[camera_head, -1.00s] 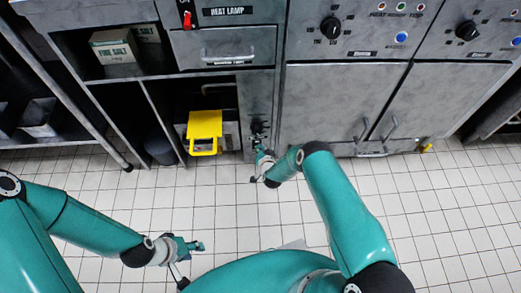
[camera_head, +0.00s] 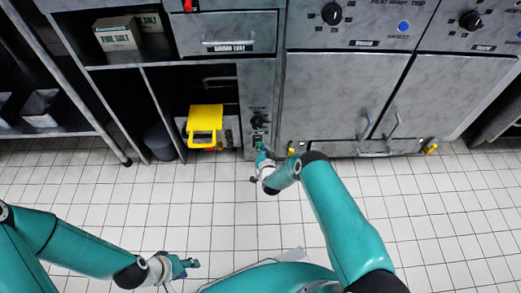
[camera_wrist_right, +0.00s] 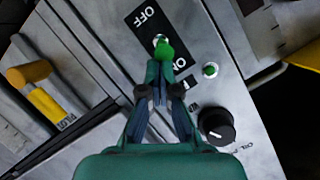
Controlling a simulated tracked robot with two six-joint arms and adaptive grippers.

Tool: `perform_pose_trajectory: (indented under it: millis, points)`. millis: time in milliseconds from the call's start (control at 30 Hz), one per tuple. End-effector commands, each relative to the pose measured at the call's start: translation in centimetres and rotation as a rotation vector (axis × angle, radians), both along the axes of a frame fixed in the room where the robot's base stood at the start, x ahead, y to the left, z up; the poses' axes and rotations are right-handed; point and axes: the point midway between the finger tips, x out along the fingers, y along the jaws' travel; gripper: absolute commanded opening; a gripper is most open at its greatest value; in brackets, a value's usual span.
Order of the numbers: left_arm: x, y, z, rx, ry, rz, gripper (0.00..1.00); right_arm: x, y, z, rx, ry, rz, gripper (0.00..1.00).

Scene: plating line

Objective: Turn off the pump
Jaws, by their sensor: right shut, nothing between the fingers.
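In the right wrist view, a metal panel carries a black plate (camera_wrist_right: 188,22) marked OFF and ON, with a green-tipped toggle switch (camera_wrist_right: 164,50) on it. My right gripper (camera_wrist_right: 160,72) is shut and empty; its fingertips are right at the toggle's green tip, and I cannot tell whether they touch. In the head view, the right gripper (camera_head: 259,148) is at the foot of the narrow panel (camera_head: 256,90), largely hiding the switch. My left gripper (camera_head: 190,265) is low over the floor, away from the panel; its fingers are too small to judge.
A green lamp (camera_wrist_right: 210,70) and a black knob (camera_wrist_right: 216,126) sit beside the switch. A yellow-handled lever (camera_wrist_right: 40,92) is at left in the wrist view. A yellow container (camera_head: 205,120) stands in the open bay.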

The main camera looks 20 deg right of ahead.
Motion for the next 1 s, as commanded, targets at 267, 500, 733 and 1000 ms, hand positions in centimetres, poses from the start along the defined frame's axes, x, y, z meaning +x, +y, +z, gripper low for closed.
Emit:
perform_pose_trajectory:
  millis: [267,500,733,1000]
  points:
    - [0.0,0.0,-1.9,0.0,0.001,0.001,0.4,0.0,-0.1,-0.9,-0.006,-0.015,-0.005,0.0]
    - [0.0,0.0,-1.7,0.0,0.0,0.0,0.4,-0.2,-0.6,-0.7,-0.006,-0.014,-0.012,0.0]
    - [0.0,0.0,0.5,0.0,0.0,0.0,0.4,-0.7,-1.0,1.7,-0.005,-0.013,-0.004,0.0]
    - [0.0,0.0,2.7,0.0,0.0,0.0,0.4,-5.4,0.0,1.6,-0.003,-0.007,0.008,0.0]
